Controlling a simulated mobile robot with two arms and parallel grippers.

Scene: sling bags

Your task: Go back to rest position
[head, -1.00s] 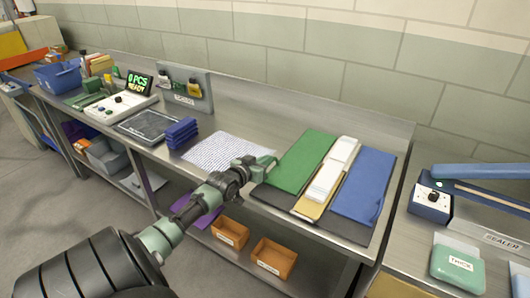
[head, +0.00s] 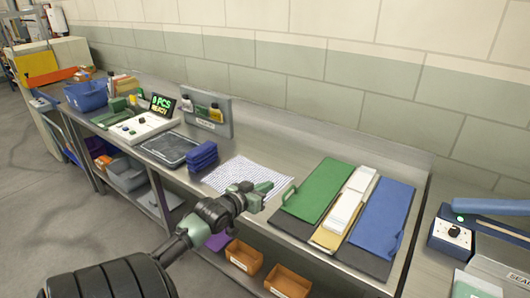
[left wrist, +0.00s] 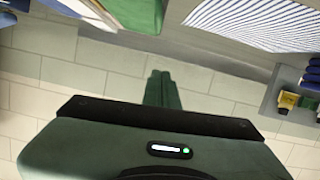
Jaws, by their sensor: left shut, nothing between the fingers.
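My left gripper (head: 262,189) is shut and empty. In the head view it appears over the front part of the steel bench, between the striped sheet (head: 248,176) and the green folded bag (head: 319,190), overlapping neither bag. In the left wrist view its green fingers (left wrist: 162,90) are together, with nothing between them. A white strip (head: 350,198) and a blue folded bag (head: 383,217) lie to the right of the green one on a dark mat (head: 355,262). My right gripper is not in view.
Dark blue folded cloths (head: 202,156) are stacked left of the sheet. A grey tray (head: 170,149) and a counter box reading "0 PCS READY" (head: 162,104) stand further left. Orange bins (head: 288,281) sit on the lower shelf. A sealer (head: 450,237) stands at the right.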

